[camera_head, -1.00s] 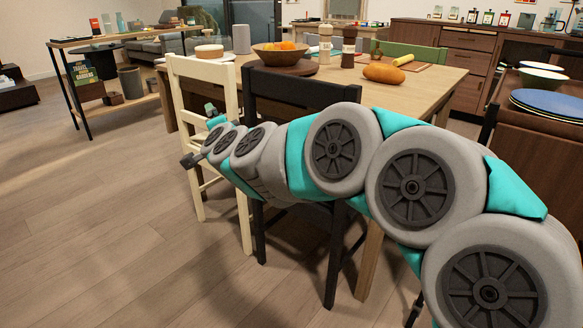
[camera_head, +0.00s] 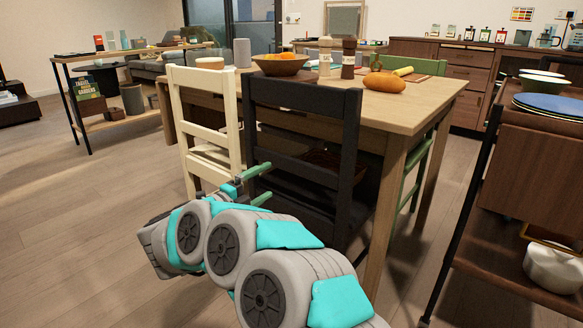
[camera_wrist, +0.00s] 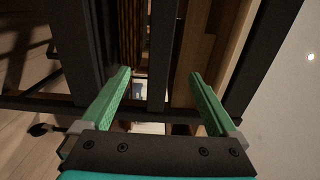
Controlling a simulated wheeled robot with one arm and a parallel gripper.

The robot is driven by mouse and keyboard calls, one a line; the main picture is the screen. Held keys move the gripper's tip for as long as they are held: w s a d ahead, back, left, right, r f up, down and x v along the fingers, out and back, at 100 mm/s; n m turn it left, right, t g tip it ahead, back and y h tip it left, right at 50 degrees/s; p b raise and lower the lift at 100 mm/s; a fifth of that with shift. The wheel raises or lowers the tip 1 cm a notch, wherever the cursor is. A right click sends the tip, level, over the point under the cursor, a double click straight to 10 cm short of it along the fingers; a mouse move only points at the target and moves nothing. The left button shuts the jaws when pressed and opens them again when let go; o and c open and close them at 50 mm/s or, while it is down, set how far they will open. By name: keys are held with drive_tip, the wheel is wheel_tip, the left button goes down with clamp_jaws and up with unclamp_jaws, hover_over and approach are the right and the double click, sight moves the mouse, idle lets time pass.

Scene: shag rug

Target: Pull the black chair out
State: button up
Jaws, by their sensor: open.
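The black chair (camera_head: 300,96) stands at the near side of the wooden table, its back toward me and its seat partly under the tabletop. My gripper (camera_head: 268,180) is at the left post of the chair's back, below the top rail, with its two green fingers apart. In the wrist view my gripper (camera_wrist: 160,74) is open, and a dark bar (camera_wrist: 160,50) of the chair shows between the fingers, with clear gaps on both sides. Whether a finger touches the chair I cannot tell. My arm hides part of the chair's lower left legs.
A cream chair (camera_head: 203,80) stands close at the left of the black chair. The table (camera_head: 425,105) bears a bowl (camera_head: 280,67), bread (camera_head: 384,83) and two mills. A dark cart (camera_head: 535,150) stands at the right. Floor at the left front is clear.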

sight(291, 167)
drive_tip(key=x, duration=1.3)
drive_tip(key=shift+p, duration=0.3)
clamp_jaws()
idle(0.3)
